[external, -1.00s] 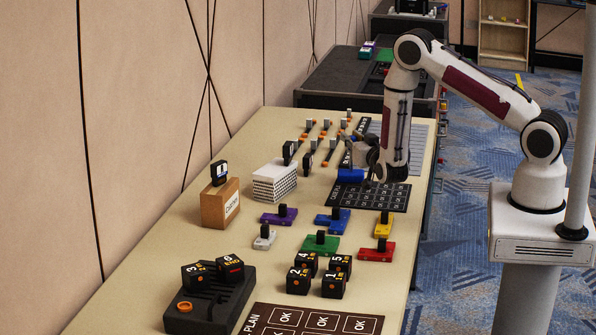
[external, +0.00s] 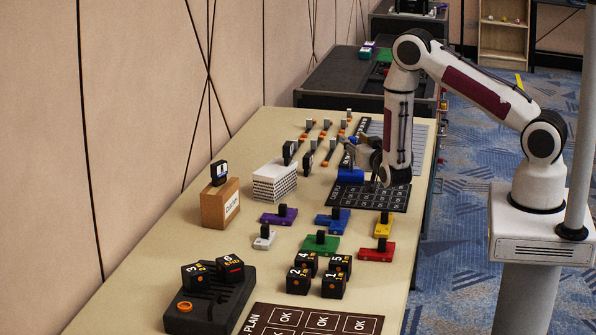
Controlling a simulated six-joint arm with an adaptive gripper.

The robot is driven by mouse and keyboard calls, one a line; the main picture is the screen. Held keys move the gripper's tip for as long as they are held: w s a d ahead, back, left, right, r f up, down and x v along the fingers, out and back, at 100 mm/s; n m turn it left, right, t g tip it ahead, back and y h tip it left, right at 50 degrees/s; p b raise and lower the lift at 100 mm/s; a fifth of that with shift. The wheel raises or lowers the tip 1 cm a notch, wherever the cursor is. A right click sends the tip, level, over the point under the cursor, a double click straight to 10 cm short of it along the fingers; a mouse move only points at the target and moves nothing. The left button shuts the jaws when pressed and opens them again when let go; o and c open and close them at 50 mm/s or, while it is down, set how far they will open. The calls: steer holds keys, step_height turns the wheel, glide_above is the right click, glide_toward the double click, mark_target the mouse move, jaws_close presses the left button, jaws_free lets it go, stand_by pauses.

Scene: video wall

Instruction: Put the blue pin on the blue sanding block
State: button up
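The blue sanding block (external: 326,220) lies on the table with a black handle standing up from it. Another blue piece (external: 350,175), possibly the blue pin, is farther back, at the left edge of the dark mat. My gripper (external: 364,160) is low beside and partly over this blue piece, behind and above the sanding block in the picture. Its fingers are small and overlap the dark mat, so whether they are open or shut, or touch the blue piece, is unclear.
Purple (external: 272,218), white (external: 262,243), green (external: 312,246), red (external: 368,255) and yellow (external: 380,231) blocks with black handles stand near the blue block. Numbered black cubes (external: 300,285) are in front. A cardboard box (external: 215,210) and white stack (external: 268,185) stand left.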

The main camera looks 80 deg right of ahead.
steer(key=v, duration=0.9)
steer(key=shift+s+a, duration=0.2)
steer(key=shift+a, duration=0.15)
steer(key=shift+w, duration=0.1)
steer(key=w+a+r+n+t+y, duration=0.1)
steer(key=w+a+r+y, duration=0.7)
steer(key=a, duration=0.2)
steer(key=s+a+r+n+y, duration=0.45)
steer(key=a+r, duration=0.35)
steer(key=a, duration=0.2)
steer(key=s+a+r+n+g+y, duration=0.1)
steer(key=s+a+r+n+y, duration=0.15)
steer(key=s, duration=0.35)
steer(key=s+a+r+n+g+y, duration=0.1)
steer(key=s+a+r, duration=0.2)
steer(key=s, duration=0.2)
steer(key=s+d+r+n+g+h, duration=0.1)
steer(key=s+n+g, duration=0.1)
steer(key=s, duration=1.6)
steer(key=shift+n+g, duration=0.3)
steer(key=shift+g, duration=0.3)
